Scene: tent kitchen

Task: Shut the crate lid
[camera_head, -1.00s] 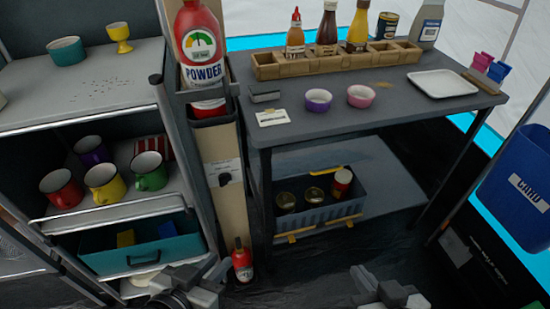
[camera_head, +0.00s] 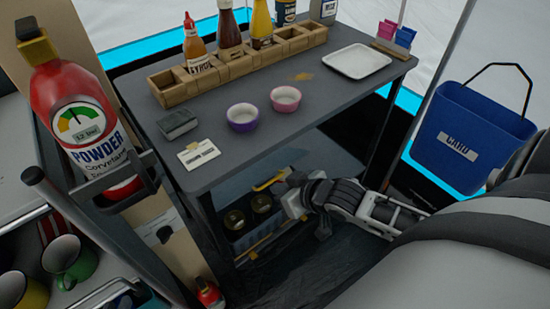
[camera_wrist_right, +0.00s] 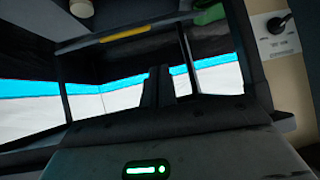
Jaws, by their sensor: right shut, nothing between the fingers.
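The blue-grey crate (camera_head: 243,243) sits on the low shelf under the table, with its lid (camera_head: 234,187) raised at the back and a yellow bar (camera_head: 268,182) on the lid. Cans (camera_head: 233,220) stand inside the open crate. My right gripper (camera_head: 290,195) is shut and empty at the crate's right side, close to the lid; I cannot tell whether it touches. It hides the crate's right part. In the right wrist view its closed fingers (camera_wrist_right: 158,85) are in the middle, and a yellow bar (camera_wrist_right: 115,33) is above them. My left gripper is not in view.
The grey table (camera_head: 330,110) is above the crate, holding two bowls (camera_head: 242,117), a wooden bottle rack (camera_head: 215,75) and a white tray (camera_head: 357,61). A fire extinguisher (camera_head: 85,125) stands at the left. A blue bin (camera_head: 462,130) hangs at the right.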

